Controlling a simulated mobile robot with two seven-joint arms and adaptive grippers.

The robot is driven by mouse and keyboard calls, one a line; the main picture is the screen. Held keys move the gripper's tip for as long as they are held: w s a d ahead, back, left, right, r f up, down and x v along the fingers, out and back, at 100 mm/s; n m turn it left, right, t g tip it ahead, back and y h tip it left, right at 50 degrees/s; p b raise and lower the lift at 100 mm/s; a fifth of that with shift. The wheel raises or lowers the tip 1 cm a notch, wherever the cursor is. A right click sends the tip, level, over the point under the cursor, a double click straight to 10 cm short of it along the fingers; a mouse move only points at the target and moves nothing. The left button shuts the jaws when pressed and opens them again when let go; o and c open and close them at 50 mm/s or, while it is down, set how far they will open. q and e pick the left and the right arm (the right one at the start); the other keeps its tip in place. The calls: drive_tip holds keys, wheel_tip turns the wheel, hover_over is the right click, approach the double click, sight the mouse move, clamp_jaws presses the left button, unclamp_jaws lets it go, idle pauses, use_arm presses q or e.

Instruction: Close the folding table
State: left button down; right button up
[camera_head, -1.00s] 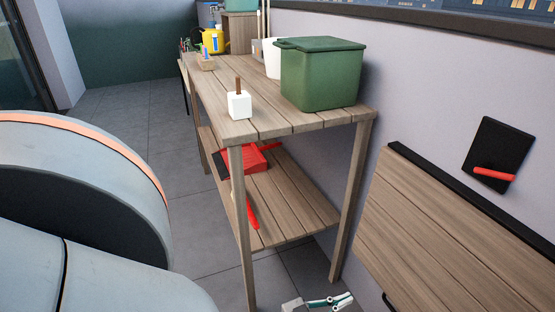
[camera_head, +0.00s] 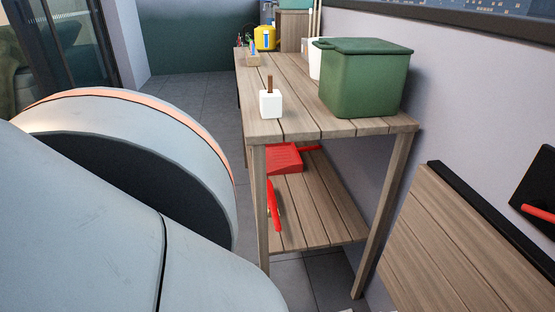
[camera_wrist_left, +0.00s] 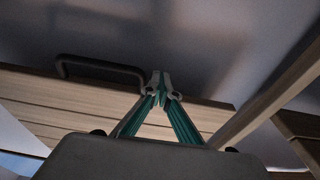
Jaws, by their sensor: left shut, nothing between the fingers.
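The folding table (camera_head: 445,245) is a slatted wooden panel beside the wall at the lower right of the head view. A black strip (camera_head: 495,230) runs along its upper edge, and I cannot tell its exact angle to the wall. In the left wrist view its planks (camera_wrist_left: 60,108) show at the left, with a black handle (camera_wrist_left: 100,62) near the edge. My left gripper (camera_wrist_left: 160,78) has its fingertips together and empty, to the right of the handle and apart from it. I cannot judge the depth between them. My right gripper is in neither current view.
A wooden shelf table (camera_head: 300,135) stands left of the folding table, its leg (camera_head: 385,215) close by. It bears a green bin (camera_head: 365,80) and a white block (camera_head: 271,103); a red dustpan (camera_head: 284,158) lies below. A black wall plate (camera_head: 540,190) has a red lever (camera_head: 538,212).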

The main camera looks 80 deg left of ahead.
use_arm(q)
drive_tip(key=shift+w, duration=0.5)
use_arm(e)
drive_tip(key=shift+w, duration=0.25)
